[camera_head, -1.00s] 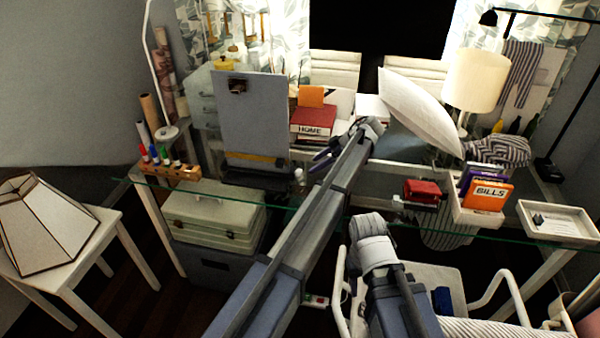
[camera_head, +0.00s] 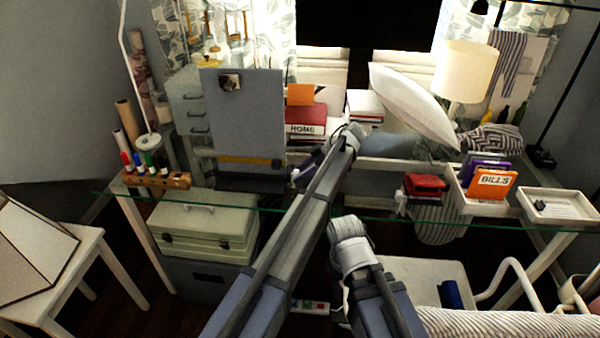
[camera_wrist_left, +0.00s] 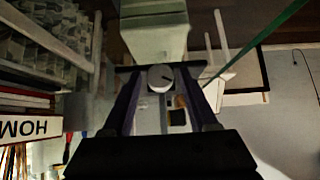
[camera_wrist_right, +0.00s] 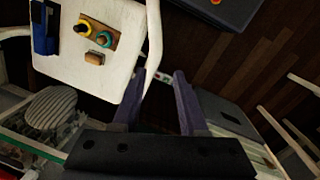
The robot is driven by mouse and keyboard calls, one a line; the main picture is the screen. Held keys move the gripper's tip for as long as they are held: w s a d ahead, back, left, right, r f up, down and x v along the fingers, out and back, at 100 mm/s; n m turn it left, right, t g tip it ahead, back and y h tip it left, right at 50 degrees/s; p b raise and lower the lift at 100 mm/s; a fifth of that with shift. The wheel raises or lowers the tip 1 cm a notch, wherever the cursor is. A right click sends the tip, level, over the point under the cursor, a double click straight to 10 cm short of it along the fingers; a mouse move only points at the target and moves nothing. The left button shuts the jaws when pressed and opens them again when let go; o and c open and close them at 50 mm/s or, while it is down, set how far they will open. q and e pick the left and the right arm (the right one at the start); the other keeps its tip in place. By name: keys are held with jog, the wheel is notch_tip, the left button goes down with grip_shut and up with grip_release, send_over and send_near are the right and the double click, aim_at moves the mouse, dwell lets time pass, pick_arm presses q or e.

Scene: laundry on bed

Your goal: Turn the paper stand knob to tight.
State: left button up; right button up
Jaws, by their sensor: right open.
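The paper stand (camera_head: 240,115) is an upright grey board with a clip at its top and a dark base, on the glass desk. Its pale round knob (camera_wrist_left: 160,77) has a dark line across its face in the left wrist view. My left gripper (camera_wrist_left: 161,70) is open with a finger on each side of the knob. I cannot tell whether the fingers touch it. In the head view my left gripper (camera_head: 303,172) is at the stand's right side and hides the knob. My right gripper (camera_wrist_right: 160,76) is open and empty, over the floor beside a white chair.
A wooden marker holder (camera_head: 157,180) stands left of the stand. A red stapler-like object (camera_head: 425,184) and an orange bills file (camera_head: 492,184) are to the right. The white chair (camera_wrist_right: 110,75) is near my right gripper.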

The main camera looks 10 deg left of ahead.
pick_arm(q)
grip_shut()
jog(key=shift+w+g, duration=0.35)
jog(key=shift+g, duration=0.25)
jog(key=shift+m+g, duration=0.3)
jog(key=shift+m, duration=0.1)
jog(key=shift+s, duration=0.15)
jog(key=shift+o, duration=1.3)
grip_release()
jog(key=shift+r, duration=0.1)
